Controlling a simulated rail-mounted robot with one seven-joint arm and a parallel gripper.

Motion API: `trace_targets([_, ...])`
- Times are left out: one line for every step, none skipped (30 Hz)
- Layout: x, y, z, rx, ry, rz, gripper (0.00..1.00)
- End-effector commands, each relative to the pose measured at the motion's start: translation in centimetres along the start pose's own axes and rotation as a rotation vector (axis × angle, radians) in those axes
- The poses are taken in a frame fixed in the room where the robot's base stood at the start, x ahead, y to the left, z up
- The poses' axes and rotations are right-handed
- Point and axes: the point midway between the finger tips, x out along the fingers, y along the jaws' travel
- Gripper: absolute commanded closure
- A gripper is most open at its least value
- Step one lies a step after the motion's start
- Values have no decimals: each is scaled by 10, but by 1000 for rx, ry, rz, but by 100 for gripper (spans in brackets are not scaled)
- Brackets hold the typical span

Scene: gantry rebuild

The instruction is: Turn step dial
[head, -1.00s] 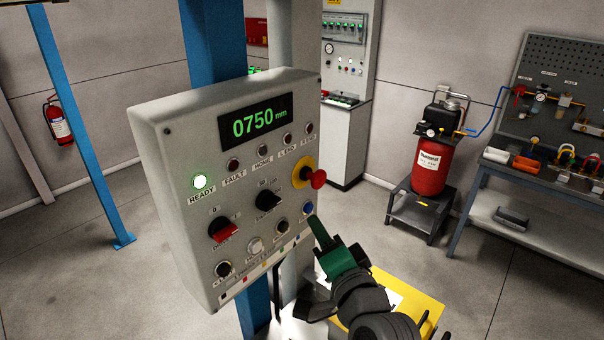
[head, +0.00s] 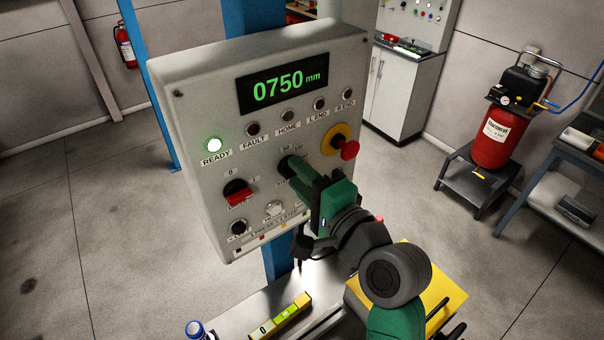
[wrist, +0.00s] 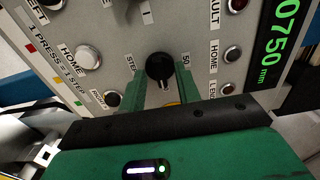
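The step dial, a round black knob with a pale pointer mark, is on the grey control panel (head: 205,100). In the wrist view the dial (wrist: 159,66) is near the centre, with "STEP" and "50" labels beside it. My gripper (head: 292,170) is at the dial in the head view and hides most of it. In the wrist view its two green fingers (wrist: 162,88) stand apart, one on each side of the dial. I cannot tell whether they touch it.
A red emergency stop (head: 349,149) on a yellow ring sticks out just above right of my gripper. A red-handled switch (head: 238,192) and small push buttons sit to the left and below.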

Motion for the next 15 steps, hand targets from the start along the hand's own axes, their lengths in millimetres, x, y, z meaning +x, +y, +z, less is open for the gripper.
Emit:
trace_targets([0, 0, 0, 0, 0, 0, 67])
trace_targets([0, 0, 0, 0, 0, 0, 67])
trace_targets([0, 0, 0, 0, 0, 0, 67])
trace_targets([0, 0, 0, 0, 0, 0, 67])
trace_targets([0, 0, 0, 0, 0, 0, 67])
trace_targets([0, 0, 0, 0, 0, 0, 71])
trace_targets([0, 0, 0, -1, 0, 0, 77])
trace_targets([0, 0, 0, -1, 0, 0, 83])
trace_targets([0, 0, 0, -1, 0, 0, 91])
trace_targets([0, 0, 0, -1, 0, 0, 97])
trace_targets([0, 0, 0, -1, 0, 0, 100])
trace_targets([0, 0, 0, -1, 0, 0, 100])
trace_targets([0, 0, 0, -1, 0, 0, 100])
trace_targets([0, 0, 0, -1, 0, 0, 100])
trace_targets([0, 0, 0, -1, 0, 0, 100])
